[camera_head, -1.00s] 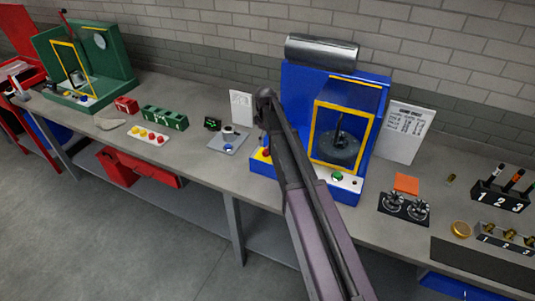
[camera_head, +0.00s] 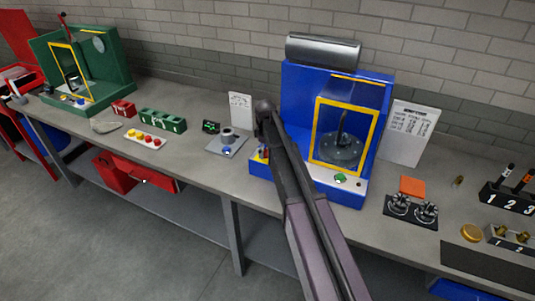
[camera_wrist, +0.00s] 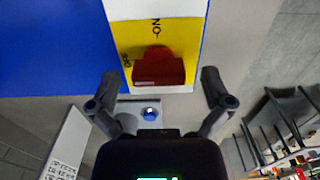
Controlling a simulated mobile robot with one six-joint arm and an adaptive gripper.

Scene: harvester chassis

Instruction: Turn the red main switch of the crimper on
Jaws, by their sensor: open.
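The crimper is the blue machine (camera_head: 296,95) with a yellow-framed window, on the grey bench in the head view. Its red main switch (camera_wrist: 158,67) shows in the wrist view as a red knob on a yellow plate (camera_wrist: 180,37). The plate carries the words ON at the top and OFF at the left; which mark the knob points to is hard to tell. My gripper (camera_wrist: 160,77) is open, with one finger on each side of the knob and visible gaps between. In the head view my arm hides most of the switch, and the fingers cannot be made out.
A grey plate with a round fixture and blue button (camera_head: 227,143) lies left of the crimper. A green button (camera_head: 340,178) sits on the crimper's front. A white sheet (camera_head: 407,133) stands at its right. A black plate with two round fittings (camera_head: 411,210) lies front right.

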